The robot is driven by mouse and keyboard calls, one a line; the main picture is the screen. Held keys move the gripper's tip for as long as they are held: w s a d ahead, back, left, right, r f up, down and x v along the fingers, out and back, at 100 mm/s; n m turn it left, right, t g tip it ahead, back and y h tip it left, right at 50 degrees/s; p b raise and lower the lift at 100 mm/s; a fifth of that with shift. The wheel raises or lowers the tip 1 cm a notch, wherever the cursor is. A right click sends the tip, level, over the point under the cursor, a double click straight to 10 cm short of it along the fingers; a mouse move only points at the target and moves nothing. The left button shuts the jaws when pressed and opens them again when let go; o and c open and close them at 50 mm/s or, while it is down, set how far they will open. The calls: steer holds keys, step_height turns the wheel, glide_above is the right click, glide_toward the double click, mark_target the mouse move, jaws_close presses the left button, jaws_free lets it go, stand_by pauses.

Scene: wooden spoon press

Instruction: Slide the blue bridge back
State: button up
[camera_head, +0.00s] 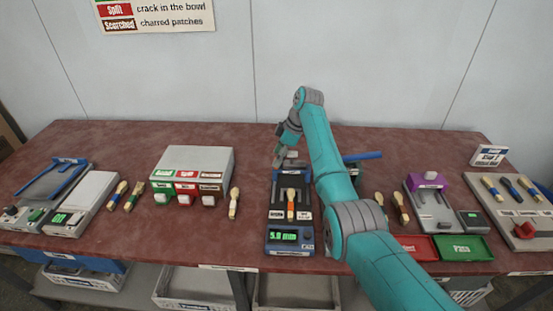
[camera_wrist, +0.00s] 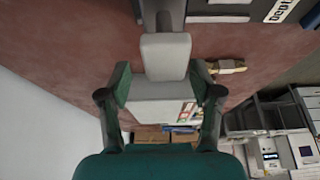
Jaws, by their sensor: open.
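A gauge (camera_head: 277,217) with a green display reading about 5.0 mm stands at the middle of the table. Its dark blue bridge (camera_head: 289,176) spans the far part of the bed; I take this as the blue bridge. A spoon (camera_head: 291,206) with an orange section lies along the bed. A grey tab (camera_wrist: 165,55) at the back of the gauge shows in the wrist view. My gripper (camera_head: 282,157) is at the gauge's far end. In the wrist view my gripper (camera_wrist: 163,86) is open, its pads either side of the tab with gaps showing. The bridge itself is not clear there.
A blue lever (camera_head: 362,156) lies right of my arm. A purple-topped device (camera_head: 428,182) and red and green trays (camera_head: 463,248) are right. A wall closes the back.

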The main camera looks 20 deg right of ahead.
steer(key=v, duration=1)
